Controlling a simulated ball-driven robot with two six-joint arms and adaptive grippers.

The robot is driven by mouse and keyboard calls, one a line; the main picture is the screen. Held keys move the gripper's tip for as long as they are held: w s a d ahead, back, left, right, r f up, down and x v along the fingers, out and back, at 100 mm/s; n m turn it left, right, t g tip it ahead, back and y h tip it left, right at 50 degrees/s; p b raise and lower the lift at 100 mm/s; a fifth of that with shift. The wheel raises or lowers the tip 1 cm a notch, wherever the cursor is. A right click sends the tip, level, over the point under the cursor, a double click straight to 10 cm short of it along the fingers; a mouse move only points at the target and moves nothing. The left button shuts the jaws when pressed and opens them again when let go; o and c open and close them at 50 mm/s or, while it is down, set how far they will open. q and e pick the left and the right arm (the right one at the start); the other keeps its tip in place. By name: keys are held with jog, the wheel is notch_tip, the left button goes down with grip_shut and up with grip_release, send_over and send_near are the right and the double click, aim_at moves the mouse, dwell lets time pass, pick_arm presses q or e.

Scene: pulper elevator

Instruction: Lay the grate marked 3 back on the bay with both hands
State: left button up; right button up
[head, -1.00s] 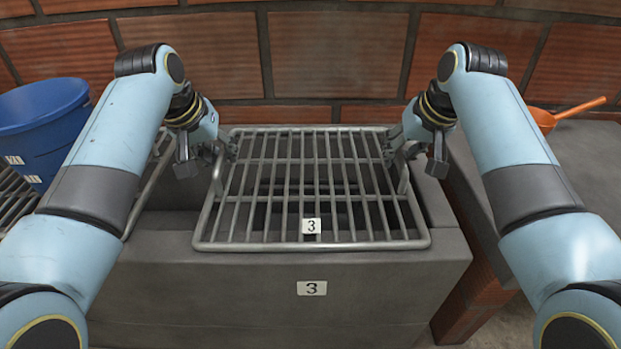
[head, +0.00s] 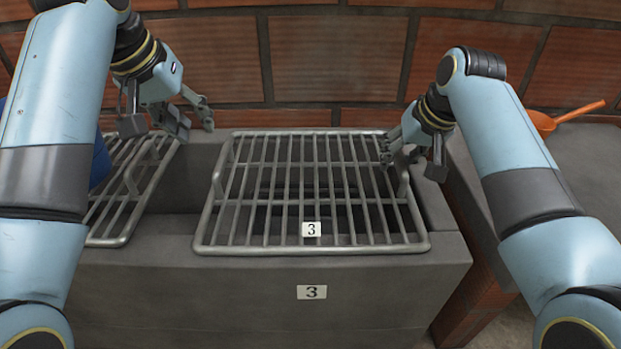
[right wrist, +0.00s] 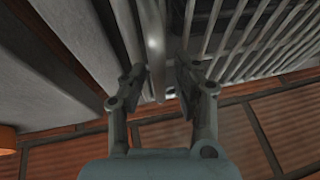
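The steel grate (head: 335,238) with a small white 3 tag (head: 312,229) lies over the opening of the grey bay (head: 210,290), whose front wall bears a 3 label (head: 311,292). Its front edge appears to rest on the bay's front rim. It has a raised handle on the left (head: 217,184) and one on the right (head: 404,180). My left gripper (head: 192,119) is open and empty, above and left of the grate's back left corner. My right gripper (head: 396,156) is at the right handle. In the right wrist view its fingers (right wrist: 158,80) are spread, with the handle bar between them.
Another grate (head: 113,232) lies to the left, partly hidden by my left arm. A blue bucket (head: 99,165) is mostly hidden there. An orange scoop (head: 545,121) lies on the ledge at right. A brick wall (head: 330,60) closes off the back.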

jog(key=shift+r, duration=0.1)
jog(key=shift+s+d+r, duration=0.1)
jog(key=shift+s+r, duration=0.05)
jog(key=shift+r, duration=0.2)
pick_arm(q)
jog(key=shift+s+a+r, duration=0.1)
jog(key=shift+s+r, duration=0.05)
jog(key=shift+r, duration=0.15)
pick_arm(e)
jog(key=v, duration=1.1)
jog(key=shift+s, duration=0.1)
